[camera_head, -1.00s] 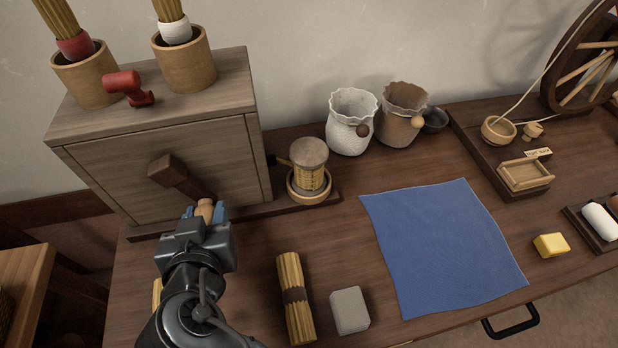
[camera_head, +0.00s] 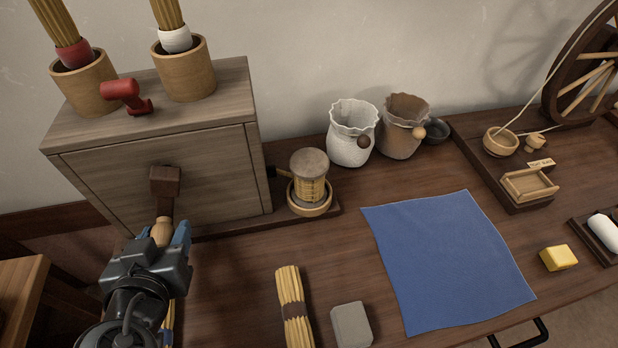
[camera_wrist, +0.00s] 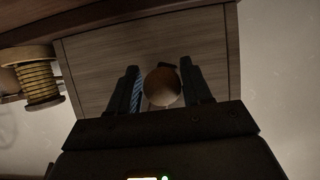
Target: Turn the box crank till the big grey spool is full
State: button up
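The wooden box (camera_head: 210,165) stands at the left of the table. Its dark crank (camera_head: 165,184) hangs from the front face, its arm pointing down to a light wooden knob (camera_head: 162,231). My gripper (camera_head: 165,238) has its blue-padded fingers on either side of the knob and appears shut on it; the wrist view shows the knob end (camera_wrist: 162,88) between the fingers. The spool with a grey top (camera_head: 310,160) stands right of the box in a round wooden base. Yellow cord is wound on it, also visible in the wrist view (camera_wrist: 37,80). How full it is I cannot tell.
A red handle (camera_head: 122,90) and two brush pots (camera_head: 185,68) are on the box. A straw bundle (camera_head: 293,308) and grey block (camera_head: 352,325) lie near the front. A blue cloth (camera_head: 445,260) covers mid-table. Two sacks (camera_head: 352,135) stand behind.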

jog(key=shift+o, duration=1.4)
jog(key=p+v, duration=0.3)
jog(key=v, duration=0.4)
jog(key=shift+d, duration=0.1)
